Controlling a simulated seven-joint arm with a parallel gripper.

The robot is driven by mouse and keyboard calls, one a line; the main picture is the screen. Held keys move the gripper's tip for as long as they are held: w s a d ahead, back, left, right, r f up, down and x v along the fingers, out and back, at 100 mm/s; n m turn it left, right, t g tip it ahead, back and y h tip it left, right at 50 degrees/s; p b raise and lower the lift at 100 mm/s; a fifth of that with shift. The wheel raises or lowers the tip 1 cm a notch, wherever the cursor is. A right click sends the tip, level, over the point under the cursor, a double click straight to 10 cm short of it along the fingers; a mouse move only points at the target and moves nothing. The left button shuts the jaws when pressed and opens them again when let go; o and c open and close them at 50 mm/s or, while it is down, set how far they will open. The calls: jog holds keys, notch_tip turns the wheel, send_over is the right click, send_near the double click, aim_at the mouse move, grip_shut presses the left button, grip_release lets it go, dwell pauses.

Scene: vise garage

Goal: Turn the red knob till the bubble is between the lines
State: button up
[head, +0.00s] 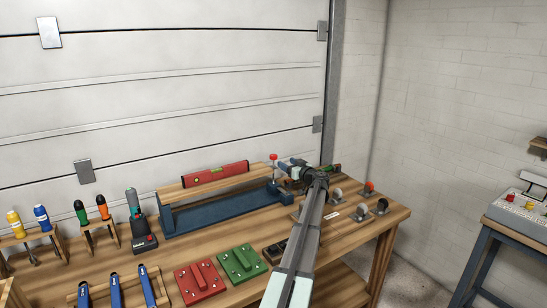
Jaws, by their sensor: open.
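A red spirit level (215,174) lies on a wooden beam (170,193) above a blue base (222,208). The beam slopes up slightly to the right. The bubble and its lines are too small to make out. A small red knob (273,156) sits on top of an upright screw at the beam's right end. My gripper (284,164) is just to the right of the screw, a little below the knob's top. It is open and seems apart from the knob. The arm hides part of the bench behind it.
Red (200,283) and green (241,263) blocks lie in front of the base. Several grey round fittings stand right of my arm, near the bench's right end (395,213). A black tool (142,238) and screwdriver racks are at the left. A garage door is behind.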

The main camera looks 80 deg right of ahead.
aim_at(273, 155)
jog(key=x, duration=1.1)
jog(key=shift+w+d, duration=0.15)
jog(key=shift+d, duration=0.05)
jog(key=c, duration=1)
jog(key=shift+o, duration=0.2)
jog(key=shift+m+g+h, duration=0.3)
jog(key=shift+h, duration=0.1)
jog(key=m+g+h, duration=0.3)
jog(key=g, duration=0.1)
jog(key=shift+w+a, duration=0.1)
jog(key=shift+m+g+h, duration=0.9)
jog(key=shift+m+g, duration=0.7)
jog(key=shift+g, duration=0.6)
jog(key=shift+r+m+g+h, duration=0.25)
jog(key=shift+m+g, duration=0.35)
jog(key=shift+g, duration=0.3)
jog(key=shift+m+g, duration=0.4)
jog(key=shift+g, duration=0.1)
